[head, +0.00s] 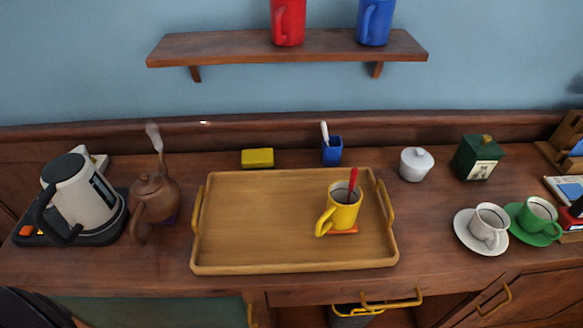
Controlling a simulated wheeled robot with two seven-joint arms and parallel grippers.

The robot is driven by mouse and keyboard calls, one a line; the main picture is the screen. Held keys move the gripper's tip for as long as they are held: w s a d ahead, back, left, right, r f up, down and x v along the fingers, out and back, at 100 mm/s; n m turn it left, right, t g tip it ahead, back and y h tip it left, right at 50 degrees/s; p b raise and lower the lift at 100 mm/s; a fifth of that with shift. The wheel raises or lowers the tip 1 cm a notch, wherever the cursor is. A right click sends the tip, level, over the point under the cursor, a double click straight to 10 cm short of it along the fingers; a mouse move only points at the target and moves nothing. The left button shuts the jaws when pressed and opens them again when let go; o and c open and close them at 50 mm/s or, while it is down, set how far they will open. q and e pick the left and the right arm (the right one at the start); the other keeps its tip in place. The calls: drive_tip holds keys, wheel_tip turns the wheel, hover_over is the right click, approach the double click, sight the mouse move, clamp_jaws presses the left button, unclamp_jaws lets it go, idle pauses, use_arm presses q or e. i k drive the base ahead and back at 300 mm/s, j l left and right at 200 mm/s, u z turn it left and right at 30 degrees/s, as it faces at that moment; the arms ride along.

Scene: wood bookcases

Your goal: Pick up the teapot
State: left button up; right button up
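The teapot (157,197) is brown and round, with a small knobbed lid. It stands on the wooden counter, between the kettle and the tray, and a curved part of it points down toward the front. A thin brown stem with a pale grey tip (153,136) rises behind or from its top; I cannot tell if it belongs to the teapot. A bit of purple shows at its lower right. Neither of my grippers is in view.
A white and black kettle (83,197) stands close left of the teapot. A wooden tray (225,254) to the right holds a yellow mug (343,212) with a red-handled utensil. White (490,221) and green cups (537,211) stand on saucers at right. A shelf (220,48) hangs above.

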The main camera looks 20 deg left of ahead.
sight(153, 198)
drive_tip(key=u, duration=1.6)
drive_tip(key=k+l, duration=0.15)
